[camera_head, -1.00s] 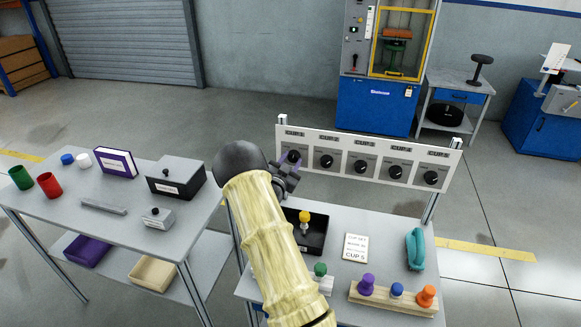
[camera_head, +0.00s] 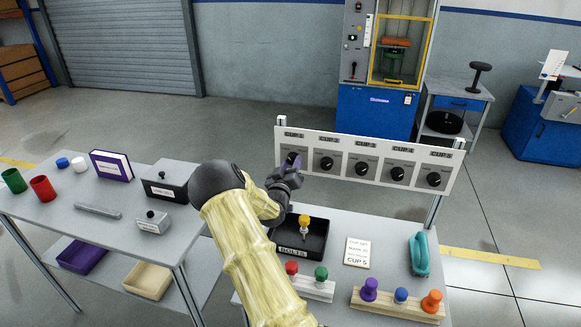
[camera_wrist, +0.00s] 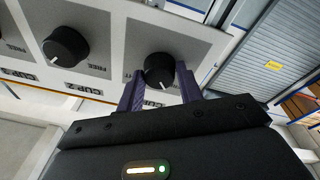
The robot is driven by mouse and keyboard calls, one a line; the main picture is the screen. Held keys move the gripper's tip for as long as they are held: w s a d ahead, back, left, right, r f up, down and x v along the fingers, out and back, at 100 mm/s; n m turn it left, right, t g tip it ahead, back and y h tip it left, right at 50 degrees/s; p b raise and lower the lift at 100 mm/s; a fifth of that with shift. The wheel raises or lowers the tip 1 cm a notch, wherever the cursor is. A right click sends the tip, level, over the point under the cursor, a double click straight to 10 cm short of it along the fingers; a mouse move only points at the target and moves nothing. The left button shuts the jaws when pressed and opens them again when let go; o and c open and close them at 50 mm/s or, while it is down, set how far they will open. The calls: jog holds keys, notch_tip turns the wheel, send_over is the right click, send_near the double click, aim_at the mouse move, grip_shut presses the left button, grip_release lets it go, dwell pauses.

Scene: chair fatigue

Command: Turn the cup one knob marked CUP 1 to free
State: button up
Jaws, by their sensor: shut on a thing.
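The white panel (camera_head: 270,150) carries several dark round knobs in a row, each under a small label. The CUP 1 knob (camera_wrist: 158,70) is the leftmost in the head view, where my gripper mostly hides it. In the wrist view it sits between the two purple fingers of my gripper (camera_wrist: 160,84), which are shut on its sides. The gripper also shows in the head view (camera_head: 291,166). The neighbouring CUP 2 knob (camera_wrist: 65,47) is free of the fingers, with a white pointer mark and FREE lettering near it. The CUP 1 pointer is hard to read.
Below the panel, a table holds a black bolt tray (camera_head: 288,250), a CUP 5 card (camera_head: 357,252), a teal handled object (camera_head: 418,254) and a wooden rack (camera_head: 385,306) of coloured pegs. A second table (camera_head: 95,230) stands left. Open floor lies behind the panel.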

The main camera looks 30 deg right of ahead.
jog(key=shift+f+n, duration=0.15)
jog(key=shift+n, duration=0.45)
jog(key=o, duration=1)
jog(key=shift+s, duration=0.1)
jog(key=b+v, duration=0.1)
jog(key=v, duration=1.6)
jog(key=shift+s, duration=0.2)
jog(key=shift+a+y, duration=0.1)
jog(key=shift+y, duration=0.2)
